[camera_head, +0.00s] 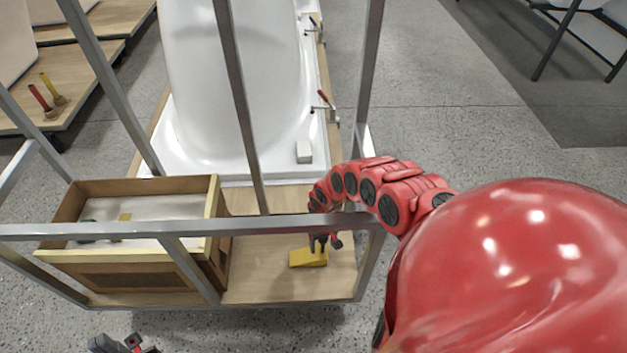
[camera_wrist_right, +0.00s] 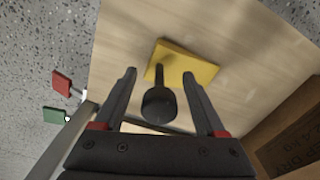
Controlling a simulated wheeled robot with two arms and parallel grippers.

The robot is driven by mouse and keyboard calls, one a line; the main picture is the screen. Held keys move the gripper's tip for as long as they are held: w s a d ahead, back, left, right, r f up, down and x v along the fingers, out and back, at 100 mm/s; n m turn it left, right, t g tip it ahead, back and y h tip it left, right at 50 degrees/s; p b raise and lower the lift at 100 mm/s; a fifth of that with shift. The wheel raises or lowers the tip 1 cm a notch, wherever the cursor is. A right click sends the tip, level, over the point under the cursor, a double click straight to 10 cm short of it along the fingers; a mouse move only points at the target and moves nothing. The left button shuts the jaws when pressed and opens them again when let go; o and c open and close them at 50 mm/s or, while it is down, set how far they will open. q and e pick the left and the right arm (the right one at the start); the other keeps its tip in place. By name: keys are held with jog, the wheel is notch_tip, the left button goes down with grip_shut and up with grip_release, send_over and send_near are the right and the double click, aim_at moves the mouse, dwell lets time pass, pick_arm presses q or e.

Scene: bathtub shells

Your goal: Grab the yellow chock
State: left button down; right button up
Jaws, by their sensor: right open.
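The yellow chock (camera_head: 307,258) lies on the wooden deck of the metal-framed cart, right of the wooden box. In the right wrist view the chock (camera_wrist_right: 192,64) shows a dark handle with a round black knob (camera_wrist_right: 158,104) pointing toward the camera. My right gripper (camera_head: 322,241) is just above the chock and partly covers it in the head view. In the wrist view its fingers (camera_wrist_right: 160,76) are open, one on each side of the handle, with gaps visible. My left gripper (camera_head: 118,344) shows only partly at the bottom edge, away from the cart; its jaw state is unclear.
The wooden box (camera_head: 213,212) on the deck holds a white sheet and small yellow and green items. Grey frame bars (camera_head: 290,223) cross around my right arm. A white bathtub (camera_head: 180,150) stands behind. Red and green blocks (camera_wrist_right: 62,84) show beside the deck in the wrist view.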

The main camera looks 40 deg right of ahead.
jog(key=shift+f, duration=0.15)
grip_shut()
dwell(1.4)
